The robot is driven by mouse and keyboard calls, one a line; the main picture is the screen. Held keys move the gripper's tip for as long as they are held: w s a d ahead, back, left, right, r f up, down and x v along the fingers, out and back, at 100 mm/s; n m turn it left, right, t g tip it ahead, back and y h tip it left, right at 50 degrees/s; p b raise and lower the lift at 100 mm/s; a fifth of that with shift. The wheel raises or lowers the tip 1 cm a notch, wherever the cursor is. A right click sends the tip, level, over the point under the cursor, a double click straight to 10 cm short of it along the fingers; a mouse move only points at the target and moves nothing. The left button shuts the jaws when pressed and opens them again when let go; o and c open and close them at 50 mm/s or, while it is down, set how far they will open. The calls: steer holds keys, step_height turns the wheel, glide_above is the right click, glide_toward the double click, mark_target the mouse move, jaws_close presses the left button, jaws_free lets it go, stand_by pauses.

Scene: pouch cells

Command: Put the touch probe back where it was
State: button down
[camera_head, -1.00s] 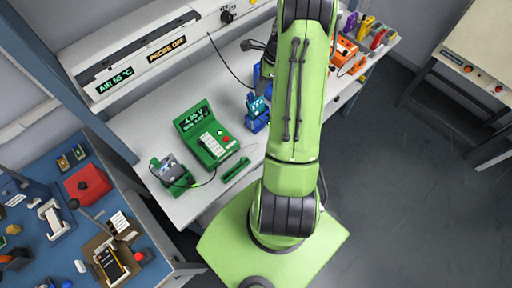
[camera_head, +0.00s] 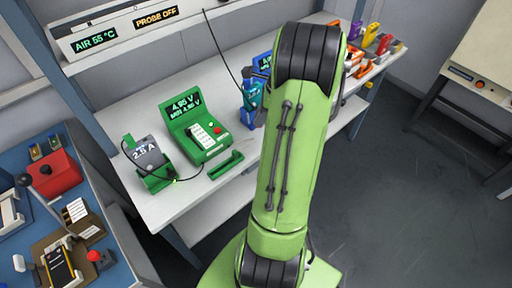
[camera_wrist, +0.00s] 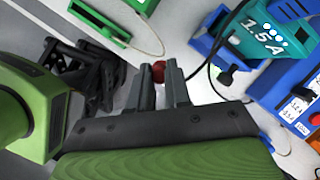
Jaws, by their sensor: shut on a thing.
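In the wrist view my gripper (camera_wrist: 161,82) is shut on the touch probe (camera_wrist: 158,70). Only a dark red rounded part of it shows between the fingertips; the rest is hidden. A black cable curves beside the right finger. In the head view the probe and most of my gripper are hidden behind my arm. The probe's cable (camera_head: 217,45) hangs from the white back housing toward my gripper. An empty long green cradle (camera_head: 226,165) lies in front of the green meter (camera_head: 203,130); a green holder also shows at the wrist view's top left (camera_wrist: 103,22).
A teal 1.5 A cell (camera_wrist: 268,38) stands in a blue holder (camera_wrist: 212,47), right of my gripper. A grey 2.5 A cell (camera_head: 148,152) stands in a green holder, left of the meter. The white bench (camera_head: 190,196) is bare along its front edge.

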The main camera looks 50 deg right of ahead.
step_height(320, 180, down, 8)
steer(key=b, duration=0.3)
steer(key=shift+f, duration=0.2)
steer(key=shift+f, duration=0.2)
steer(key=c, duration=1.1)
jaws_free()
